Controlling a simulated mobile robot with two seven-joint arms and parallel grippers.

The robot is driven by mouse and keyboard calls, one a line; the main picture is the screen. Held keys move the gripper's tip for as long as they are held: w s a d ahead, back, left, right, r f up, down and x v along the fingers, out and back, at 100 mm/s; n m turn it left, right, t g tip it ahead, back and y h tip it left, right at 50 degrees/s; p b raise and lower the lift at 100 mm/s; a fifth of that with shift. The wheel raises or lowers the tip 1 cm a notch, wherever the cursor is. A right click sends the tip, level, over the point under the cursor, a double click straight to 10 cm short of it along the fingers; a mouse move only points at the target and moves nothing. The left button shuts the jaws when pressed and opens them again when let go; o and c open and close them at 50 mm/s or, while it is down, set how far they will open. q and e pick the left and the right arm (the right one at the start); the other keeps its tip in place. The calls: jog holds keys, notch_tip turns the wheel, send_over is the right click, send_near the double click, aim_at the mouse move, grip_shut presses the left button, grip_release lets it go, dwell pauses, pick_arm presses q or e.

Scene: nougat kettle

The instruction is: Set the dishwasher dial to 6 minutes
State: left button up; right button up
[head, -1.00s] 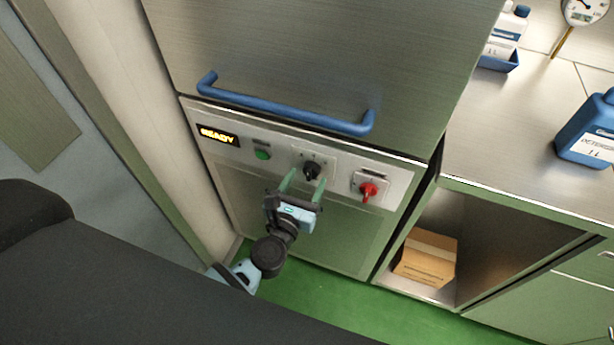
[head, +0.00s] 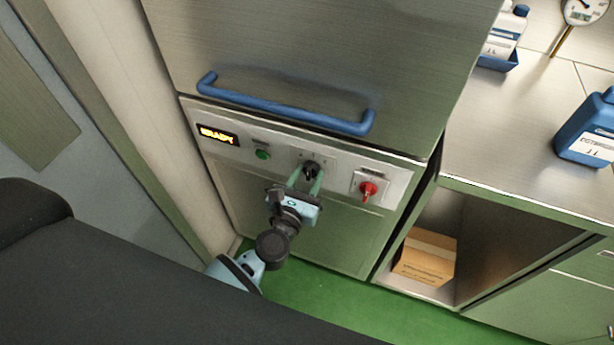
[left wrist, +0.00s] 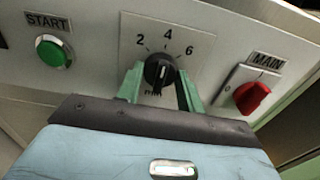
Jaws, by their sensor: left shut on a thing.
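The black dial (head: 312,167) is on the dishwasher's front panel (head: 225,158). In the left wrist view the dial (left wrist: 160,69) sits below the printed numbers 2, 4 and 6. A pale mark shows on its face, but I cannot tell which number it points to. My left gripper (head: 307,180) is shut on the dial, with one green finger on each side of it. In the left wrist view the gripper (left wrist: 159,84) reaches it from below. My right gripper is not in view.
A green START button (left wrist: 53,52) is left of the dial and a red MAIN switch (left wrist: 252,97) is right of it. The lit display (head: 217,135) reads READY. A blue handle bar (head: 285,107) runs above the panel. A cardboard box (head: 427,257) stands in the right compartment.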

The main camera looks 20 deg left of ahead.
pick_arm(q)
jog(key=shift+m, duration=0.3)
jog(key=m+p, duration=0.1)
jog(key=m, duration=0.3)
jog(key=shift+r, duration=0.1)
jog(key=shift+m, duration=2.1)
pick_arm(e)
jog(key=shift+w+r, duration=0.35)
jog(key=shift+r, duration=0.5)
pick_arm(q)
jog(key=o, duration=1)
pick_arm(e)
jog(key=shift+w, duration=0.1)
